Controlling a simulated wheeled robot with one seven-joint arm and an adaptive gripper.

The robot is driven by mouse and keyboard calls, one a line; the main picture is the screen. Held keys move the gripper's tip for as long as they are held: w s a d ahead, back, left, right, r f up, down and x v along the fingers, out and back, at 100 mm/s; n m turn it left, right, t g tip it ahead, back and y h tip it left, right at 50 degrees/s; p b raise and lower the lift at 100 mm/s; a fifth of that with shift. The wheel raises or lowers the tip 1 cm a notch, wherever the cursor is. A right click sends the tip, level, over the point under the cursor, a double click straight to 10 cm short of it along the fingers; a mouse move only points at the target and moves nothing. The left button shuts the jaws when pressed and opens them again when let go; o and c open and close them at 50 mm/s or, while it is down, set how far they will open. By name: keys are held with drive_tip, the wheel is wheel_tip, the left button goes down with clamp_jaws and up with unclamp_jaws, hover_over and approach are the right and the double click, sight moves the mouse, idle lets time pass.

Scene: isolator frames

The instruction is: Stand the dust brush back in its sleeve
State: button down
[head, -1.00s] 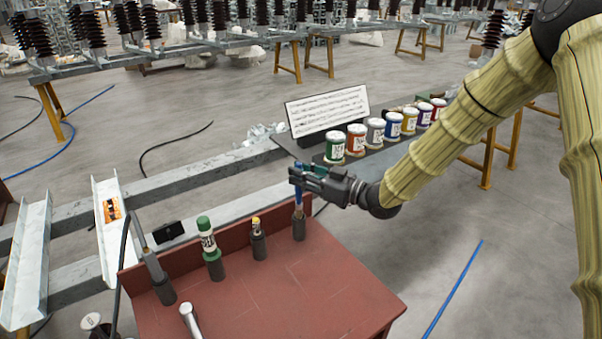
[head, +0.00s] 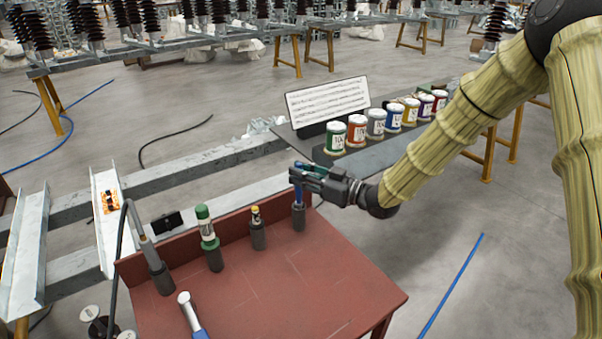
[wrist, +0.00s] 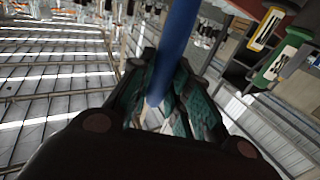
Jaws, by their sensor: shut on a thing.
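The dust brush, with a blue handle (head: 298,193), is upright at the far right corner of the red table. My gripper (head: 299,174) is shut on its handle from the right. The lower end of the brush is inside the dark grey sleeve (head: 299,218), so its bristles are hidden; I cannot tell whether it is fully seated. In the wrist view the blue handle (wrist: 177,45) runs between the green-padded fingers (wrist: 160,105).
Several paint cans (head: 376,124) and a sign (head: 327,103) are behind.

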drive_tip(key=shift+f+b, duration=1.2)
drive_tip(key=shift+f, duration=1.1)
drive_tip(key=c, duration=1.3)
unclamp_jaws()
drive_tip(key=shift+o, duration=0.2)
drive_tip(key=v, duration=1.2)
drive_tip(key=shift+r, duration=0.15)
